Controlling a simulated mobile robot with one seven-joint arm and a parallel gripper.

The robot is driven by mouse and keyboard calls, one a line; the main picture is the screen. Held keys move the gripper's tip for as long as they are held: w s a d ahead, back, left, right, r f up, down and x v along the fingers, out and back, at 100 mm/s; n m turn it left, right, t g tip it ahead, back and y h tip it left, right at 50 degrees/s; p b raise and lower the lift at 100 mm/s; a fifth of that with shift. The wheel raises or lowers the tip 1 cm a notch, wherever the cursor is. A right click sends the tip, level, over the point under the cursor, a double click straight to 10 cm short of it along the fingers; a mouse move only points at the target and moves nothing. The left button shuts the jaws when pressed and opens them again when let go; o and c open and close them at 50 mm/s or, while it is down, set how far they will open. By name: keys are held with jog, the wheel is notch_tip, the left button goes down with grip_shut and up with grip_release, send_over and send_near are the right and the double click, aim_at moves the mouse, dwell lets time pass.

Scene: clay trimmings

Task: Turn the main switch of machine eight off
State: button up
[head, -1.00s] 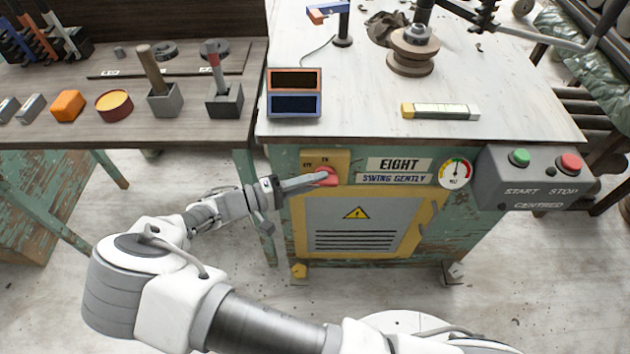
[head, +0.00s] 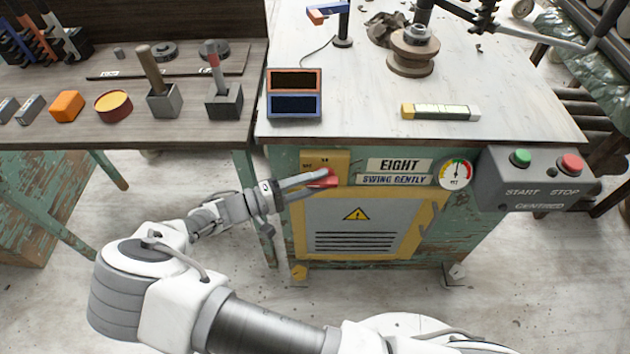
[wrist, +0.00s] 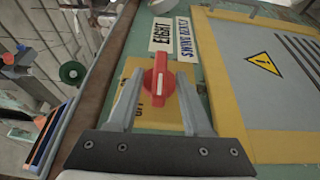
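The main switch is a red knob (wrist: 158,78) with a white line, on a yellow plate (head: 343,159) on the front of machine eight (head: 398,165). Its red also shows in the head view (head: 325,181). The knob's bar lies lengthwise between the fingers, roughly along the machine's label lettering. The fingers hide part of the plate and its markings.
A grey START/STOP box (head: 540,180) sits at the machine's right corner. A gauge (head: 456,174) is right of the labels. A yellow-framed vent door (head: 365,225) is below the switch. A wooden bench (head: 60,128) with tools and small blocks stands to the left.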

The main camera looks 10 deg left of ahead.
jog(key=shift+a, duration=0.1)
jog(key=p+v, duration=0.1)
jog(key=v, duration=1.6)
jog(key=shift+s, duration=0.15)
jog(key=shift+a, duration=0.1)
